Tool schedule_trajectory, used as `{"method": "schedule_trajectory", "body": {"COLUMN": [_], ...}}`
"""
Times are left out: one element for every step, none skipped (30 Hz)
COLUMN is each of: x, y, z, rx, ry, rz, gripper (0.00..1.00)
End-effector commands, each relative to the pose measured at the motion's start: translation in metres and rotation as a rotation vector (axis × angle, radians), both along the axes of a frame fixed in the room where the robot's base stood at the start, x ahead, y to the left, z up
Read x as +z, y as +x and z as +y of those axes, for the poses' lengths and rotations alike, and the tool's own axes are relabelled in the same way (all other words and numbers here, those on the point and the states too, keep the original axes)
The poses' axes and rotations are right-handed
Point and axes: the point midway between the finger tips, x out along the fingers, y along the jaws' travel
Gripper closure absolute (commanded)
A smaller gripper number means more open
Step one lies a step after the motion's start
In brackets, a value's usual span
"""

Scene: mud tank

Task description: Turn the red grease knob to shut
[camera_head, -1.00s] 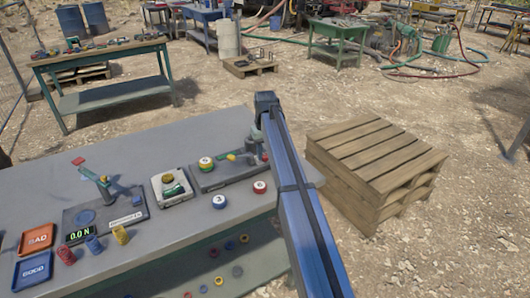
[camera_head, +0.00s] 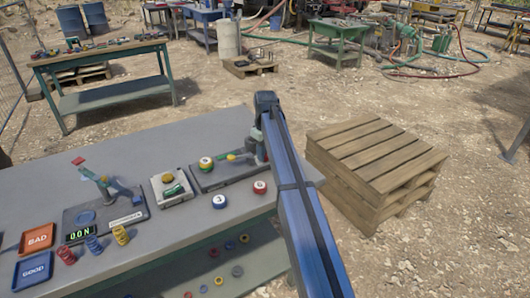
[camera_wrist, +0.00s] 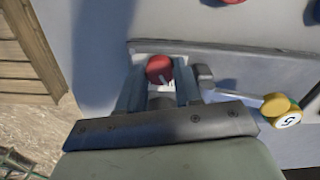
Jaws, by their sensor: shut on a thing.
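The red grease knob (camera_wrist: 159,69) shows in the wrist view as a round red cap with a pale line on it. It sits between the two fingers of my gripper (camera_wrist: 160,86), which is shut on it. In the head view my arm hides the knob and most of the gripper (camera_head: 262,150). The grey fixture plate (camera_head: 222,174) that the knob belongs to lies at the right end of the table. A lever with a yellow-and-white ball marked 5 (camera_wrist: 280,109) lies to the right of my gripper in the wrist view.
The grey table (camera_head: 150,242) also holds a press with a 0.0 N display (camera_head: 79,234), springs, a BAD tray (camera_head: 38,239) and a GOOD tray (camera_head: 34,268). Numbered caps (camera_head: 219,201) lie near my arm. A pallet stack (camera_head: 375,165) stands close on the right.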

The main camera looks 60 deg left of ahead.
Motion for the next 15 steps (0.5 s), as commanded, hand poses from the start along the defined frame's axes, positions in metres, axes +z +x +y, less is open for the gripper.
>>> {"method": "schedule_trajectory", "body": {"x": [0.0002, 0.0002, 0.0002, 0.0002, 0.0002, 0.0002, 0.0002, 0.0002, 0.0002, 0.0002, 0.0002, 0.0002, 0.0002, 0.0001, 0.0001], "y": [0.0001, 0.0001, 0.0002, 0.0002, 0.0001, 0.0001, 0.0001, 0.0001, 0.0001, 0.0001, 0.0001, 0.0001, 0.0001, 0.0001, 0.0001], "z": [0.0000, 0.0000, 0.0000, 0.0000, 0.0000, 0.0000, 0.0000, 0.0000, 0.0000, 0.0000, 0.0000, 0.0001, 0.0000, 0.0000, 0.0000], "rx": [0.001, 0.001, 0.000, 0.000, 0.000, 0.000, 0.000, 0.000, 0.000, 0.000, 0.000, 0.000, 0.000, 0.000, 0.000], "ry": [0.000, 0.000, 0.000, 0.000, 0.000, 0.000, 0.000, 0.000, 0.000, 0.000, 0.000, 0.000, 0.000, 0.000, 0.000], "rz": [0.000, 0.000, 0.000, 0.000, 0.000, 0.000, 0.000, 0.000, 0.000, 0.000, 0.000, 0.000, 0.000, 0.000, 0.000], "gripper": [0.96, 0.96, 0.96, 0.96, 0.96, 0.96, 0.65, 0.62, 0.58, 0.55, 0.52, 0.49, 0.46, 0.43, 0.40]}}
